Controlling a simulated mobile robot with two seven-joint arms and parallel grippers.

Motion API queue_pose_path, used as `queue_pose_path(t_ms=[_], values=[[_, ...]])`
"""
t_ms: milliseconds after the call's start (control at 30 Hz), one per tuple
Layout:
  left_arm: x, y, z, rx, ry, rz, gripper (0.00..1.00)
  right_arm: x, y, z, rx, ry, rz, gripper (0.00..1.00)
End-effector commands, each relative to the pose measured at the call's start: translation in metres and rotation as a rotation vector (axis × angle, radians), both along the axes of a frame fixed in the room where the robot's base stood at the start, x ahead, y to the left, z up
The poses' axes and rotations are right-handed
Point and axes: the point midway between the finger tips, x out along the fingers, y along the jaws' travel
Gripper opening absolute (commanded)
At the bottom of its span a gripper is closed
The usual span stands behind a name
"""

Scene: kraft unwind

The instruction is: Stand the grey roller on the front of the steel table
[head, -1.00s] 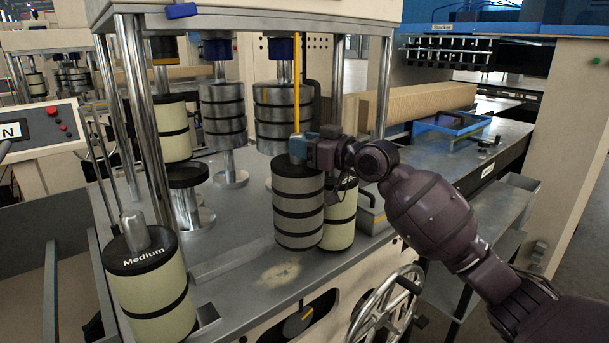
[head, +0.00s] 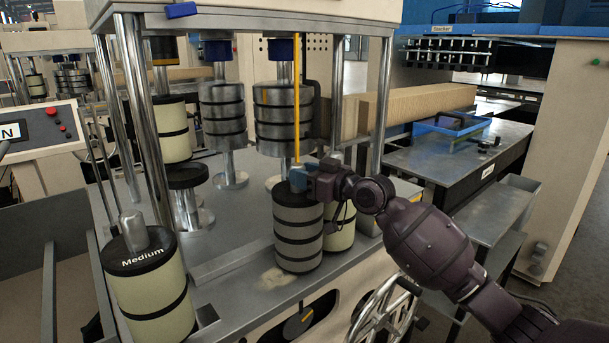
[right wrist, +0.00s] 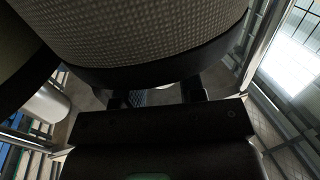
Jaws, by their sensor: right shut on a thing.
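The grey roller (head: 298,232), with black bands and a black top, is upright above or on the front of the steel table (head: 235,300). I cannot tell if its base touches. My right gripper (head: 298,176) is shut on the knob at its top. In the right wrist view the roller's textured side (right wrist: 150,30) fills the top, and the gripper's fingers (right wrist: 155,97) reach toward it. A worn pale patch (head: 280,277) lies on the table beside its base. My left gripper is not in view.
A cream roller (head: 340,232) stands close behind the grey one, partly hidden. A cream roller marked Medium (head: 150,295) stands at the front left. Steel posts (head: 150,120) and a yellow rod (head: 297,100) rise nearby. A handwheel (head: 380,310) is below the table edge.

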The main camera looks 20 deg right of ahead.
Motion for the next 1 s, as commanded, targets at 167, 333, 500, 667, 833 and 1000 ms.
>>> queue_pose_path(t_ms=[167,333,500,667,833,1000], values=[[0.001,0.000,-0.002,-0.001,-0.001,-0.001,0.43,0.000,0.000,0.001,0.002,-0.007,0.000,0.00],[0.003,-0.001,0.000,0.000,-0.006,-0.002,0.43,0.000,0.000,-0.001,0.000,0.000,0.000,0.62],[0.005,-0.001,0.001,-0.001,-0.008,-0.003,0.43,0.000,0.000,-0.002,0.000,0.000,0.000,0.62],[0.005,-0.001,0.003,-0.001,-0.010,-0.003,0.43,0.000,0.000,0.001,0.000,0.000,0.000,0.62],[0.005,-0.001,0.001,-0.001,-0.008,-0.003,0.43,-0.015,-0.011,-0.001,-0.001,0.002,-0.002,0.62],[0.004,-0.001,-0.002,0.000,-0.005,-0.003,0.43,-0.041,-0.030,-0.002,-0.003,0.002,-0.001,0.62]])
